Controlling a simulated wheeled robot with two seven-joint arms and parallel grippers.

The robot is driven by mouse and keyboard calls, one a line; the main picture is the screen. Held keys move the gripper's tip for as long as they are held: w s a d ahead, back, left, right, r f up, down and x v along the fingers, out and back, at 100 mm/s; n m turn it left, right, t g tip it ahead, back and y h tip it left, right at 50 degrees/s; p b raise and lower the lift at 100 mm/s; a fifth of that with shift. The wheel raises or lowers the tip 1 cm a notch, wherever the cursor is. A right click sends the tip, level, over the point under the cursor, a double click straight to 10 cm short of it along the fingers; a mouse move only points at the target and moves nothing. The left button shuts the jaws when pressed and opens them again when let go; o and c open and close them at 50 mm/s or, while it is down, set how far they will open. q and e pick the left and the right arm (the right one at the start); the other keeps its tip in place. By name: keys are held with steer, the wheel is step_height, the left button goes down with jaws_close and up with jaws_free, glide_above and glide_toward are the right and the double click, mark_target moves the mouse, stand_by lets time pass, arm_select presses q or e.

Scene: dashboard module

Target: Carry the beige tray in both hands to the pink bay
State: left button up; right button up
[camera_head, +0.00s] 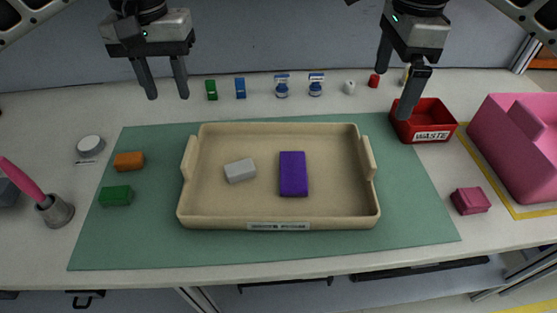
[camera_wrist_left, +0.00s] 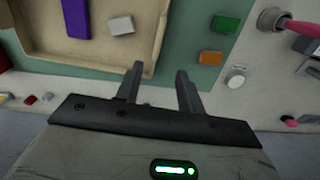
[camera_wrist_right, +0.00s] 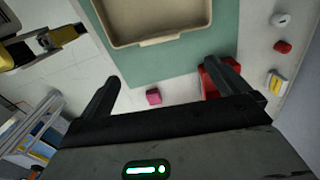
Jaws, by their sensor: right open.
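The beige tray (camera_head: 215,205) lies on the green mat in the middle of the table, with a raised handle at each end. A grey block (camera_head: 240,171) and a purple block (camera_head: 293,174) lie in it. My right gripper (camera_head: 395,85) is open and empty, above and behind the tray's right end, near the red bin.
A red waste bin (camera_head: 430,115) and a small pink block (camera_head: 470,201) stand right of the mat (camera_head: 340,250). Orange (camera_head: 129,161) and green (camera_head: 116,196) blocks lie left of the tray. Several small bottles and items line the back. A grey cup (camera_head: 55,210) stands at left.

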mark_target(188, 150)
arm_select(q)
steer(key=shift+s+f, duration=0.1)
steer(key=shift+s, duration=0.05)
arm_select(e)
steer(key=shift+s+f, duration=0.1)
steer(key=shift+s, duration=0.05)
arm_select(q)
step_height(188, 150, down, 16)
steer(key=shift+r, duration=0.1)
arm_select(e)
step_height(188, 150, down, 16)
steer(key=shift+r, duration=0.1)
arm_select(q)
steer(key=c, duration=0.6)
arm_select(e)
steer(key=c, duration=0.6)
arm_select(q)
jaws_close()
arm_select(e)
steer(key=c, duration=0.6)
steer(key=shift+o, duration=0.2)
